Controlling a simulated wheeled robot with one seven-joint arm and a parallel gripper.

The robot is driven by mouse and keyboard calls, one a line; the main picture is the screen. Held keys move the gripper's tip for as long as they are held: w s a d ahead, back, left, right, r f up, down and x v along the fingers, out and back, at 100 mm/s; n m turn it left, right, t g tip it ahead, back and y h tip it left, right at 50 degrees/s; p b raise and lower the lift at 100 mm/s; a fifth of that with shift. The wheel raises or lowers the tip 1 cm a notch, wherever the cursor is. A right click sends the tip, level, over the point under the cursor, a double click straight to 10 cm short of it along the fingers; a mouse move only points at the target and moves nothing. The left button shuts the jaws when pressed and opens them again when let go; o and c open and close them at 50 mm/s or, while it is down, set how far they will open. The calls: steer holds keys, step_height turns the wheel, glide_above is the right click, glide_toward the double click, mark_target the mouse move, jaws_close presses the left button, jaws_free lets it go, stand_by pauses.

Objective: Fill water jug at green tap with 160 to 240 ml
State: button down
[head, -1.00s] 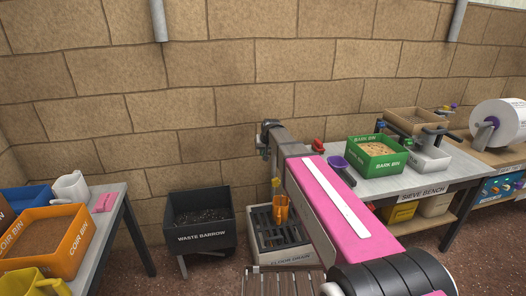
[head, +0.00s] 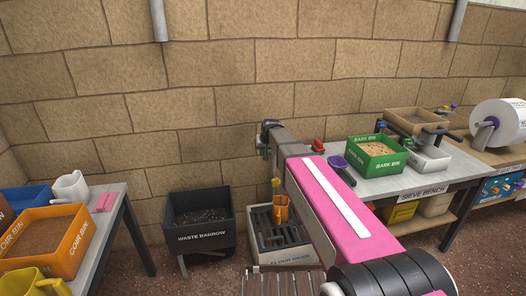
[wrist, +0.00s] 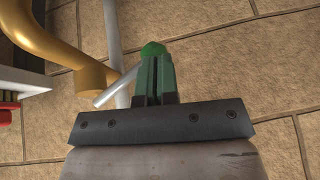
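In the wrist view, my gripper (wrist: 154,72) has its two green fingers close together with only a thin dark gap. A round green knob (wrist: 153,48) shows right at the fingertips, in line with a thin grey lever (wrist: 118,90). I cannot tell if they touch. A brass tap spout (wrist: 65,50) curves down to the left of the fingers. In the head view, an orange vessel (head: 281,208), perhaps the water jug, is over the floor drain (head: 266,241), below a yellowish piece (head: 275,183). My arm hides my fingertips there. The water level is not visible.
A black waste barrow (head: 200,220) stands left of the drain. The sieve bench (head: 400,186) with a green bark bin (head: 376,158) is at right. A left table holds an orange coir bin (head: 75,245) and a white jug (head: 70,187). The block wall is close behind.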

steer(key=shift+a+f, duration=0.1)
steer(key=shift+f, duration=0.05)
steer(key=a+v, duration=0.2)
steer(key=v, duration=1.2)
steer(key=shift+s+a+r, duration=0.2)
steer(key=shift+s, duration=0.05)
steer(key=shift+f, duration=0.1)
